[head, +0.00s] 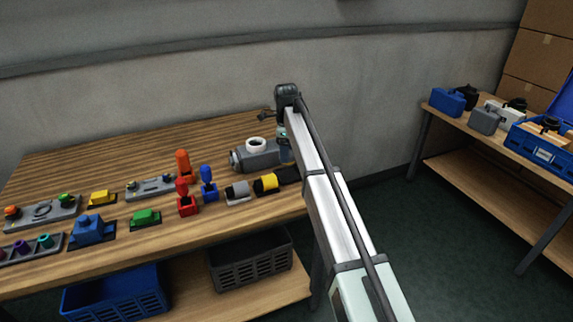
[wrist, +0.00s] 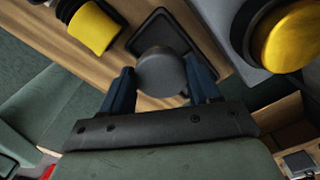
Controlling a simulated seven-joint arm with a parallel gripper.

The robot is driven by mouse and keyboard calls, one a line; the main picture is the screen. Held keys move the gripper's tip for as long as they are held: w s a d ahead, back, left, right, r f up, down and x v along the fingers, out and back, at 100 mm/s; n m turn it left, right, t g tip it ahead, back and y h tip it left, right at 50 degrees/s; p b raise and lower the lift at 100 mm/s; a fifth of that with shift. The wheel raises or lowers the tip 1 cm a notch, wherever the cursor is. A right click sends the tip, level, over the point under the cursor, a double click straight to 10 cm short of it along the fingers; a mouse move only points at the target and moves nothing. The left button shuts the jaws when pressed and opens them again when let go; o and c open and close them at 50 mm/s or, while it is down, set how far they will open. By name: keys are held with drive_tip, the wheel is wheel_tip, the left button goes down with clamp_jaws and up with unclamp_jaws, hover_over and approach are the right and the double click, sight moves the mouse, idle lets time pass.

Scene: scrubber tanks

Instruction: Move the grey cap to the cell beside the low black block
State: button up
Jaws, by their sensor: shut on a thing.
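The grey cap (wrist: 163,78) is a dark grey round piece between the two blue fingers of my gripper (wrist: 159,68) in the wrist view. My gripper is shut on it. The cap overlaps the near part of a shallow black rimmed cell (wrist: 156,24) in the picture; I cannot tell whether it touches it. In the head view my gripper (head: 285,153) is mostly hidden behind my arm at the table's right end, and the cap cannot be made out. A dark low block (head: 288,174) shows there beside a yellow cylinder; I cannot tell if it is the named black block.
A grey tank (head: 262,158) with a white ring stands close left of my gripper. The yellow-and-black cylinder (head: 266,184) also shows in the wrist view (wrist: 92,28). Red and blue upright pieces stand further left. The table's right edge is close.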

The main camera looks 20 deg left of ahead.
drive_tip(key=shift+f, duration=2.6)
drive_tip(key=shift+f, duration=0.15)
drive_tip(key=o, duration=1.2)
wheel_tip(320, 180, up, 12)
drive_tip(key=shift+r, duration=0.2)
